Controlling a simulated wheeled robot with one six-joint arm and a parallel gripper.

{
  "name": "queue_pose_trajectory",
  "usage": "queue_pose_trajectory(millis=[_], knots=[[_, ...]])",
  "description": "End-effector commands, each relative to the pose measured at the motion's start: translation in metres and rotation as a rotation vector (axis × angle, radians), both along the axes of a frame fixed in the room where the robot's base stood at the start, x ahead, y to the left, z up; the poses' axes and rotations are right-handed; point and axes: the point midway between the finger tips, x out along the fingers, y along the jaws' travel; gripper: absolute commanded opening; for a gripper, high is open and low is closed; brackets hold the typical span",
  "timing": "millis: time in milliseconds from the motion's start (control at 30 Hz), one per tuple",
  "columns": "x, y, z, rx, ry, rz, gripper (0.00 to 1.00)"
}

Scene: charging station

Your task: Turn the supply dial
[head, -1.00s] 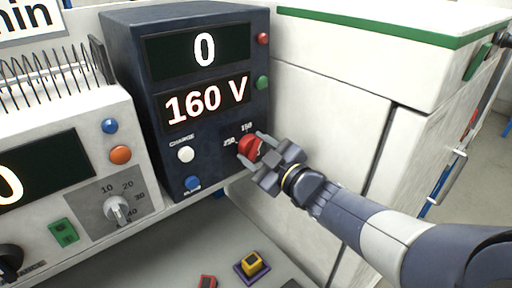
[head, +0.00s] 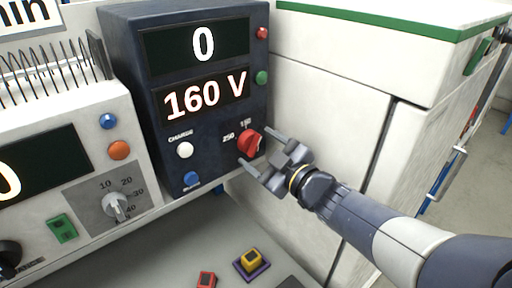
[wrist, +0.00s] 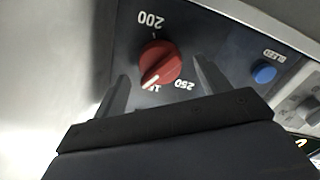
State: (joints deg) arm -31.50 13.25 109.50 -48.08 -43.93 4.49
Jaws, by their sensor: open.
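The red supply dial (head: 249,143) sits low on the right of the dark blue supply box (head: 215,133), whose lower display reads 160 V and upper display reads 0. In the wrist view the dial (wrist: 160,63) shows whole, with its white pointer mark near the partly hidden label that starts with 15; 200 and 250 are also visible. My gripper (head: 262,154) is open, just in front and to the right of the dial. In the wrist view its fingers (wrist: 163,90) stand apart on either side below the dial, with nothing between them, apart from it.
The white charge button (head: 185,150) and blue bleed button (head: 191,179) are left of the dial. A grey console with its own knob (head: 116,206) stands further left. A white cabinet (head: 330,100) is close on the right. A yellow button block (head: 251,260) lies on the bench below.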

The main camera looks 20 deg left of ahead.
Motion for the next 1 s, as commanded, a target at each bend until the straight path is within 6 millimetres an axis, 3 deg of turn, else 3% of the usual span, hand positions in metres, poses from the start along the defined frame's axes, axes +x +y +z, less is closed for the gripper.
queue_pose_trajectory(millis=[200, 433, 600, 1000], knots=[[-0.019, -0.038, -0.001, 0.0, -0.002, -0.004, 0.71], [-0.034, -0.068, 0.0, 0.0, -0.001, -0.003, 0.71], [-0.04, -0.077, -0.001, -0.001, 0.001, -0.001, 0.71], [-0.04, -0.077, -0.001, -0.001, 0.001, 0.0, 0.71]])
